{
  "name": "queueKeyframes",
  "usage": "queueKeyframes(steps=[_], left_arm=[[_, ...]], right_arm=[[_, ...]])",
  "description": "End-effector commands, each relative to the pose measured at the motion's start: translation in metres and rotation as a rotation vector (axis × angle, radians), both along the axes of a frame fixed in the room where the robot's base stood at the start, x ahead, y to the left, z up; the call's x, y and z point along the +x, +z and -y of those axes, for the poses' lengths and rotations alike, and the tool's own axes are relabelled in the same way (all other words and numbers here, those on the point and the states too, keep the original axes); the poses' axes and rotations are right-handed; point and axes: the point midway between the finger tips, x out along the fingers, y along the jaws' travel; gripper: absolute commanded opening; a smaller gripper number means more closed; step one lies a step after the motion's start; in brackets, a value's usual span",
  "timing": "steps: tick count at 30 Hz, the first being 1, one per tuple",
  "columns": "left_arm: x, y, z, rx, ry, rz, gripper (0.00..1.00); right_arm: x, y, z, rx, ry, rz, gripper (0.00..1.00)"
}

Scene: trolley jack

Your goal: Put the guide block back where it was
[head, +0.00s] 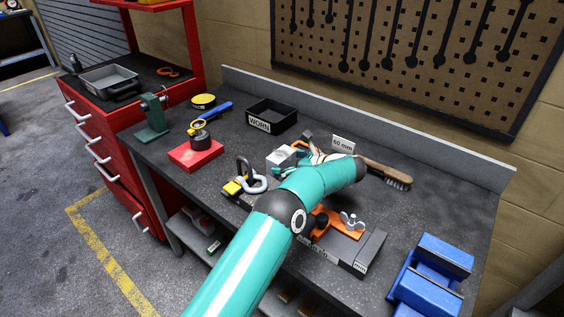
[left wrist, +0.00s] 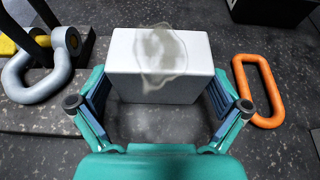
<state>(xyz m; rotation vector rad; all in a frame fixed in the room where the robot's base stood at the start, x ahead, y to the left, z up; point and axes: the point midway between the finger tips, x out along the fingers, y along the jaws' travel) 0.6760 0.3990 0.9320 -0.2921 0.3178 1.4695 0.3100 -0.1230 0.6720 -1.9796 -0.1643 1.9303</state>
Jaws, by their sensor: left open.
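A pale grey block (left wrist: 160,65) with a dark greasy stain on it stands on the bench in the left wrist view; I take it for the guide block. In the head view it shows as a small whitish block (head: 282,157), partly hidden by my arm. My left gripper (left wrist: 160,108) is open, its fingers on either side of the block's near part, with a gap at each side. In the head view this gripper (head: 305,160) is mostly covered by my own wrist. A dark grey fixture (head: 348,248) with an orange clamp (head: 326,222) lies nearer. My right gripper is out of view.
An orange link (left wrist: 258,90) lies right of the block, a grey shackle (left wrist: 38,75) left. A black WORN bin (head: 271,118) and a 60 mm sign (head: 343,145) stand behind. A brush (head: 388,174), blue vise (head: 435,270) and red base (head: 196,153) flank the work area.

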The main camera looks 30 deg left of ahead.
Motion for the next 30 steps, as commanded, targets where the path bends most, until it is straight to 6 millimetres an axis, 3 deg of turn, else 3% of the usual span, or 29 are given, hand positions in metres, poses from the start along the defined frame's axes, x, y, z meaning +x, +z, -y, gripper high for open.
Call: queueKeyframes(steps=[5,12,26,30], left_arm=[[0.001,-0.007,-0.02,0.001,0.001,0.0,1.0],[0.001,-0.009,-0.022,0.001,0.0,0.0,1.0],[0.001,-0.008,-0.023,0.0,0.001,0.001,0.24],[0.001,-0.005,-0.023,0.005,0.002,0.006,0.24]], right_arm=[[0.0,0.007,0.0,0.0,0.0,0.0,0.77],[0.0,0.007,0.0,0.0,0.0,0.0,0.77],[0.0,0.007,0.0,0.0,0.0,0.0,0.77],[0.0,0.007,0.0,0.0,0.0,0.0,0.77]])
